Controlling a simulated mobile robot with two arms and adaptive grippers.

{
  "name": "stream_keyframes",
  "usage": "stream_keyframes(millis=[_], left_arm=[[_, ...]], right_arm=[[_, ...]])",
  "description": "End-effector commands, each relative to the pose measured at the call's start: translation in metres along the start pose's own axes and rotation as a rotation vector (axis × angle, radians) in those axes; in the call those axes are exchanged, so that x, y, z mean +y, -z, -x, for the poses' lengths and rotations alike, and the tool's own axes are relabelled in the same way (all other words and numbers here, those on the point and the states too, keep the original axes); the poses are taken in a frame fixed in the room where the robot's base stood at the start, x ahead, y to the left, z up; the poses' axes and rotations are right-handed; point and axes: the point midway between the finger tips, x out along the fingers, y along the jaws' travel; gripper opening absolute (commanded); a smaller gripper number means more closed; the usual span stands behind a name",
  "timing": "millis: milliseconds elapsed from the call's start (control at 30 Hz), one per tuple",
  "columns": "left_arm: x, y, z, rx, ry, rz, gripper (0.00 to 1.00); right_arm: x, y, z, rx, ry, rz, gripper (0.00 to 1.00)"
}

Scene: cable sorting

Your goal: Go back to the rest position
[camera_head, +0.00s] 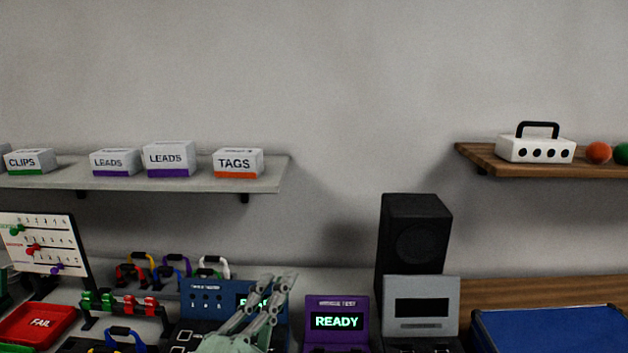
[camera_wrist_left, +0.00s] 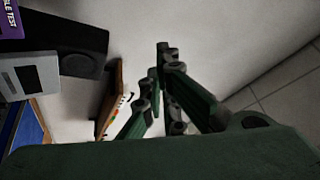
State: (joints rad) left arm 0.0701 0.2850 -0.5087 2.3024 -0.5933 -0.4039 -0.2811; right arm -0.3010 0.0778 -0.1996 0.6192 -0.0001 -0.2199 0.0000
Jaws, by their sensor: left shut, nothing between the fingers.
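My left gripper (camera_head: 284,284) is raised in front of the blue test box (camera_head: 205,299) at the bottom middle of the head view. It covers part of that box's display. Its fingers are closed with nothing between them. In the left wrist view the dark green fingers of the left gripper (camera_wrist_left: 163,50) point toward the blank grey wall, clear of any object. My right gripper is not in view.
A purple test box (camera_head: 337,322) reading READY stands just right of my left gripper. A grey box (camera_head: 420,304) and black speaker (camera_head: 413,235) stand farther right. A red FAIL tray (camera_head: 37,323) is at left. Shelves with labelled boxes (camera_head: 168,158) hang above.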

Motion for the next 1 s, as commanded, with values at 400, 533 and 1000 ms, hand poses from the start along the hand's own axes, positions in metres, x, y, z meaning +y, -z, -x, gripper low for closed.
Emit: stream_keyframes(millis=[400, 533, 1000], left_arm=[[0.138, -0.176, 0.205, -0.995, -0.394, 0.615, 0.0], [0.163, -0.181, 0.272, -1.207, -0.485, 0.718, 0.0], [0.229, -0.184, 0.399, -1.598, -0.666, 0.871, 0.0]], right_arm=[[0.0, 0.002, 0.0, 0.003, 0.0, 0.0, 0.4], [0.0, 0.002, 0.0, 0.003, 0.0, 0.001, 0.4], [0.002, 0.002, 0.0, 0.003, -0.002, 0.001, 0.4]])
